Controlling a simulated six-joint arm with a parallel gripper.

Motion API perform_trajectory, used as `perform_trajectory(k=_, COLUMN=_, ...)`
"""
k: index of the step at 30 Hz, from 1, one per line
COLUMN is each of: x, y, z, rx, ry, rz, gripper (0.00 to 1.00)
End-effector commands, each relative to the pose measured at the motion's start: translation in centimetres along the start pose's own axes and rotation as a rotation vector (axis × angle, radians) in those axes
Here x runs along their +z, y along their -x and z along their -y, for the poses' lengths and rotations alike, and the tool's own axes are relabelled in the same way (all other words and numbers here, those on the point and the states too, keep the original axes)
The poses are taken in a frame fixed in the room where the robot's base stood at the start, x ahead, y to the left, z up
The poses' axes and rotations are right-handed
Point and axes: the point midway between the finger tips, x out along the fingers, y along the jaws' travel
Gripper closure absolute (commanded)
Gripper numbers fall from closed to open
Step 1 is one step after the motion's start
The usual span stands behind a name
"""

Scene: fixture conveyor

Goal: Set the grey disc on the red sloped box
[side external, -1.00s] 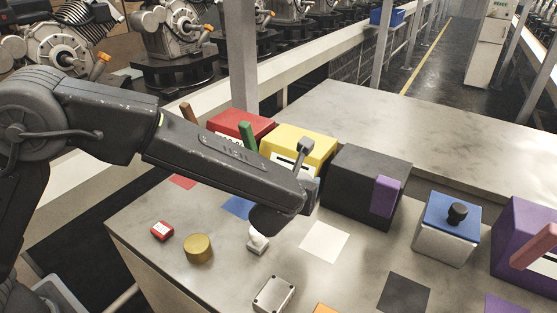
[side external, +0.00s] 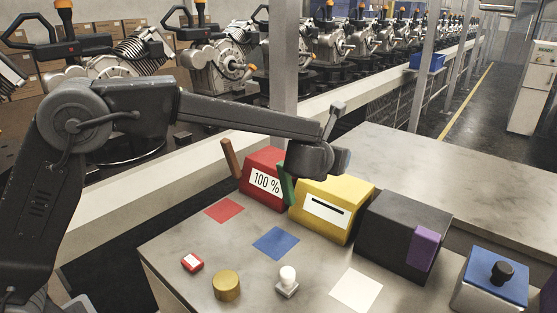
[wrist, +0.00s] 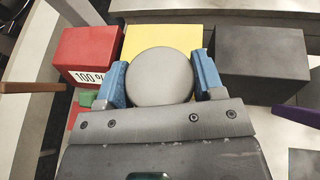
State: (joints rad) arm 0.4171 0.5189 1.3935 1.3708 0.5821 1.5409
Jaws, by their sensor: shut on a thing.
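The grey disc (wrist: 160,76) is held between the two blue fingers of my gripper (wrist: 159,62) in the wrist view. In the side external view my gripper (side external: 318,160) is above the front of the boxes, near the gap between red and yellow; the disc is hidden there. The red sloped box (side external: 266,160) carries a "100 %" label and stands left of my gripper. It also shows at the left in the wrist view (wrist: 88,48), apart from the disc. The disc appears over the yellow box (wrist: 205,40) in that view.
A brown bar (side external: 231,158) and a green bar (side external: 286,184) stand at the red box's sides. The yellow box (side external: 335,190) and a black box (side external: 402,228) continue the row. A white-topped knob (side external: 288,281), a gold cylinder (side external: 227,286) and flat coloured squares lie in front.

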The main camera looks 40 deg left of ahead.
Motion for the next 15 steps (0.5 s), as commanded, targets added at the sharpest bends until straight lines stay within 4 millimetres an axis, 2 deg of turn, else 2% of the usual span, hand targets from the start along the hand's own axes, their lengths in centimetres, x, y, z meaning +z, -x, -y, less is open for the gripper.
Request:
perform_trajectory(k=1, x=0.7, y=-2.1, z=-1.8, rx=0.003, ry=0.002, rz=0.002, gripper=0.77)
perform_trajectory(k=6, x=3.4, y=-8.0, z=-7.5, rx=-0.018, ry=-0.002, rz=0.006, gripper=0.77)
perform_trajectory(k=9, x=4.9, y=-10.3, z=-10.6, rx=-0.024, ry=-0.001, rz=0.006, gripper=0.77)
perform_trajectory(k=15, x=7.1, y=-13.1, z=-15.6, rx=-0.015, ry=0.0, rz=0.008, gripper=0.77)
